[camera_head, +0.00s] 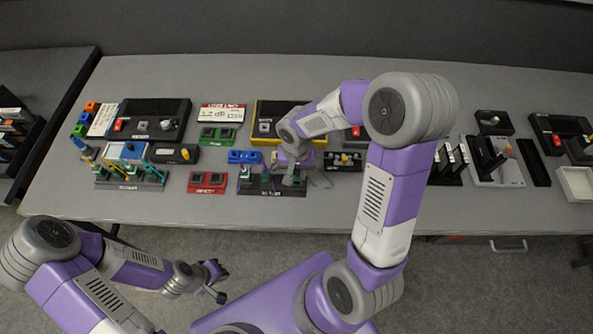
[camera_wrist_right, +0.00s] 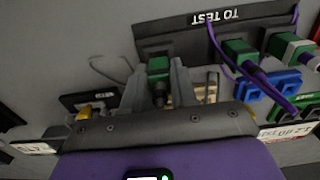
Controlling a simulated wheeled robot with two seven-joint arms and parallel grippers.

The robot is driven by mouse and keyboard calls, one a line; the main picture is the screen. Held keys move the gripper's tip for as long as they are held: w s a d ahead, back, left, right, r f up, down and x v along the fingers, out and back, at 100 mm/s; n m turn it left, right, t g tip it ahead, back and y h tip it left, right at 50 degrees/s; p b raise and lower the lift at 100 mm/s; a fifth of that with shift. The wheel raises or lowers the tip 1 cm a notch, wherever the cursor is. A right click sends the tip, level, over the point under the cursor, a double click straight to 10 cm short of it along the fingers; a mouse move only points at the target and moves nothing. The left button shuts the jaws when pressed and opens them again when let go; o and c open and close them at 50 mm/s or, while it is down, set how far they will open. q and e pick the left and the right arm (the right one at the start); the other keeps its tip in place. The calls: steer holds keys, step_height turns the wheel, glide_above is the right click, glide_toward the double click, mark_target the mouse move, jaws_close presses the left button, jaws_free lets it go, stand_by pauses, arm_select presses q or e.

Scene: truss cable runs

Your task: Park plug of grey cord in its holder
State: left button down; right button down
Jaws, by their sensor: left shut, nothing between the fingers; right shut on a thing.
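My right gripper (camera_head: 292,179) is over the right end of the dark holder labelled TO TEST (camera_head: 262,194). In the right wrist view my right gripper (camera_wrist_right: 158,78) is shut on a plug with a green body and dark tail (camera_wrist_right: 158,68), which is at the holder (camera_wrist_right: 180,27). I cannot tell whether the plug is fully seated. A thin grey cord (camera_wrist_right: 108,70) loops beside the fingers. Another green plug with a purple cord (camera_wrist_right: 240,50) is in the same holder. My left gripper (camera_head: 217,283) is shut and empty, in front of the table edge.
A blue double block (camera_wrist_right: 282,84) and a red block (camera_head: 207,182) are near the holder. A dark holder with several plugs (camera_head: 130,183) is at left. A small black unit with knobs (camera_head: 343,161) is just right of my right gripper. Bare table lies along the front.

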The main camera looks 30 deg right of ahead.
steer(key=shift+f+b, duration=0.75)
steer(key=shift+b, duration=0.35)
stand_by(1.2)
steer(key=c, duration=0.8)
jaws_free()
steer(key=shift+r, duration=0.1)
steer(key=shift+r+p, duration=1.9)
steer(key=shift+r, duration=0.5)
steer(key=shift+r+p, duration=1.55)
steer(key=shift+r, duration=0.5)
